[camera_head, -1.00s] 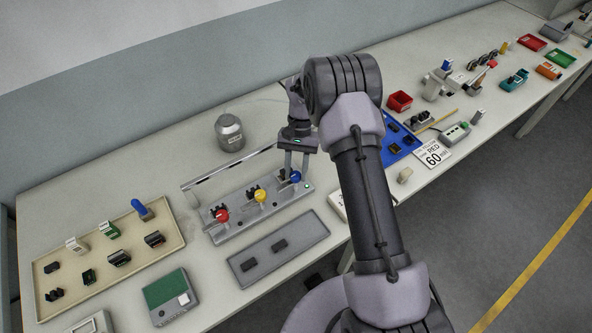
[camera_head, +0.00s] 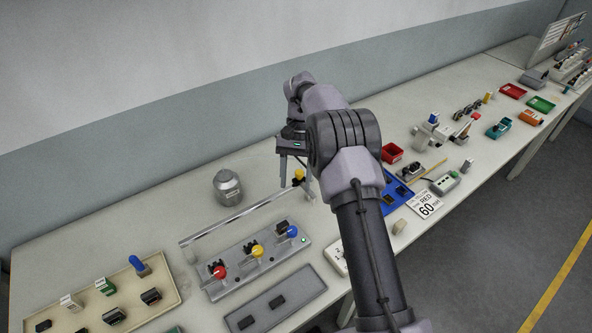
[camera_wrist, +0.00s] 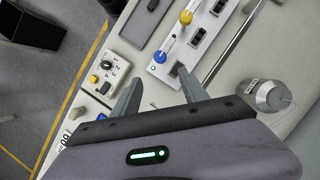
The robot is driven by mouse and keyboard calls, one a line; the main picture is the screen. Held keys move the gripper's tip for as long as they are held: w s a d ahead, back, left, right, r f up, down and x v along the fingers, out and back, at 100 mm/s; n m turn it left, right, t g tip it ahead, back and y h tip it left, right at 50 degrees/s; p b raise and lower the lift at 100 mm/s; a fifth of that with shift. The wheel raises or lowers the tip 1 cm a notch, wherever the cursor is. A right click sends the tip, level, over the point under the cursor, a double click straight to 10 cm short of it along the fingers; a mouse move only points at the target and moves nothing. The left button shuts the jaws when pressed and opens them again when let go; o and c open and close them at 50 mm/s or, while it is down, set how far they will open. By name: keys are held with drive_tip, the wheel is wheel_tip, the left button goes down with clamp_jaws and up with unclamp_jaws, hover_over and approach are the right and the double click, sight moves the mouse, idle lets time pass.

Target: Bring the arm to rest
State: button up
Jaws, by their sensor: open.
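My gripper (camera_head: 296,184) is open above the back of the bench, behind the grey lever panel (camera_head: 240,268). In the wrist view its two fingers (camera_wrist: 156,77) stand apart with nothing seen held between them. A small yellow thing (camera_head: 299,174) shows between the fingers in the head view; I cannot tell what it is. My arm reaches from the lower right and hides part of the bench. The panel carries a red knob (camera_head: 219,271), a yellow knob (camera_head: 257,250) and a blue knob (camera_head: 292,232).
A grey metal jar (camera_head: 228,188) stands left of my gripper. A beige tray (camera_head: 165,268) with connectors lies at lower left, a grey tray (camera_head: 300,291) in front. A blue tray (camera_head: 398,204) and a red bin (camera_head: 393,153) lie right of my arm.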

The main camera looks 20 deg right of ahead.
drive_tip(key=shift+v, duration=0.95)
drive_tip(key=s+a+r+n+t+b, duration=0.1)
drive_tip(key=s+a+r+t+b, duration=0.15)
drive_tip(key=s+r+b, duration=0.35)
drive_tip(key=s+a+r+t+b, duration=0.25)
drive_tip(key=s+r+b, duration=0.2)
drive_tip(key=s, duration=0.35)
drive_tip(key=s+a+f+t+b, duration=0.1)
drive_tip(key=s+f+t+b, duration=0.1)
drive_tip(key=s, duration=0.6)
drive_tip(key=s+a+f+t+b, duration=0.1)
drive_tip(key=s+f+b, duration=0.3)
drive_tip(key=s, duration=0.5)
drive_tip(key=shift+s+a+f+t, duration=0.2)
drive_tip(key=shift+s+f+t, duration=0.1)
drive_tip(key=shift+f+t, duration=0.6)
